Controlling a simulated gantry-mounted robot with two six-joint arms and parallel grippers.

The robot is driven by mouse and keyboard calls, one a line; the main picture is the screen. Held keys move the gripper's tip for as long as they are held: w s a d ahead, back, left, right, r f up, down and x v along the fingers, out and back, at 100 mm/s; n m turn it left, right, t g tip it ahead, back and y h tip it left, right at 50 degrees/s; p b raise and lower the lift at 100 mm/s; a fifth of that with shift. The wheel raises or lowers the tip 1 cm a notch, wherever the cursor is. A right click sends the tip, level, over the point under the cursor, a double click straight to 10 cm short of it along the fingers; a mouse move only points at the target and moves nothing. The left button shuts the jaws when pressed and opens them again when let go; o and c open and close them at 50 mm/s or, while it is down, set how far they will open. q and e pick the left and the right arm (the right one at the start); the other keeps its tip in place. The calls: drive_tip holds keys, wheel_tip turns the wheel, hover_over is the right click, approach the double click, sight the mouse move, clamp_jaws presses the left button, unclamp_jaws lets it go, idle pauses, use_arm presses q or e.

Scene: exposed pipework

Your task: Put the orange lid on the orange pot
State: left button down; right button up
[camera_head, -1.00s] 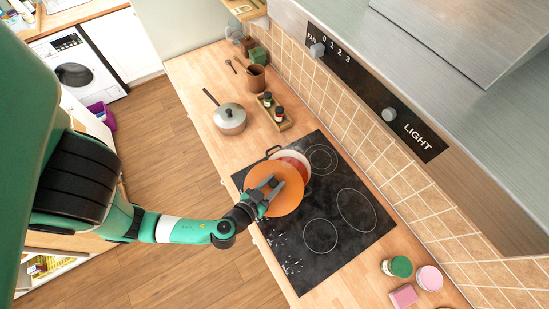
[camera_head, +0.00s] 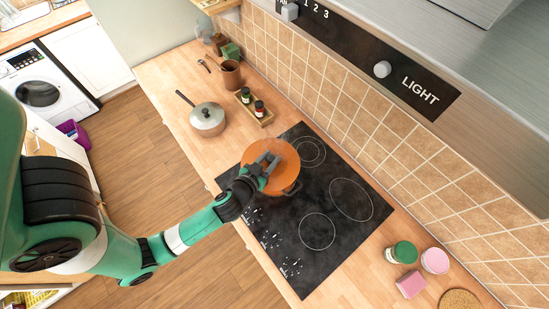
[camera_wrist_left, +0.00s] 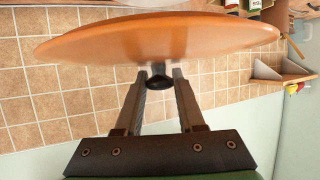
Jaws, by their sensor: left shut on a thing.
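My left gripper (camera_head: 268,163) is shut on the dark knob (camera_wrist_left: 158,81) of the orange lid (camera_head: 262,149). The lid's broad orange disc (camera_wrist_left: 160,40) spans the top of the left wrist view, slightly tilted there. In the head view the lid lies over the orange pot (camera_head: 287,185) on the black hob and hides almost all of it. Only a little of the pot's side and a dark handle (camera_head: 293,188) show past the lid's edge. I cannot tell whether the lid touches the rim. My right gripper is not in view.
A grey saucepan (camera_head: 207,119) with its lid stands left of the hob (camera_head: 335,225). A spice rack (camera_head: 254,107) is near the tiled wall. A green-lidded jar (camera_head: 401,253), a pink-lidded jar (camera_head: 435,260) and a pink sponge (camera_head: 411,285) are at the right. The hob's front is clear.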

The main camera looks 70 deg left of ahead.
use_arm(q)
drive_tip(key=w+a+f+b, duration=0.2)
drive_tip(key=w+a+f, duration=0.1)
drive_tip(key=f, duration=0.6)
drive_tip(key=shift+a+b, duration=0.3)
drive_tip(key=shift+a, duration=0.15)
drive_tip(key=shift+f+b, duration=0.6)
drive_tip(key=shift+b, duration=0.2)
drive_tip(key=c, duration=0.5)
unclamp_jaws()
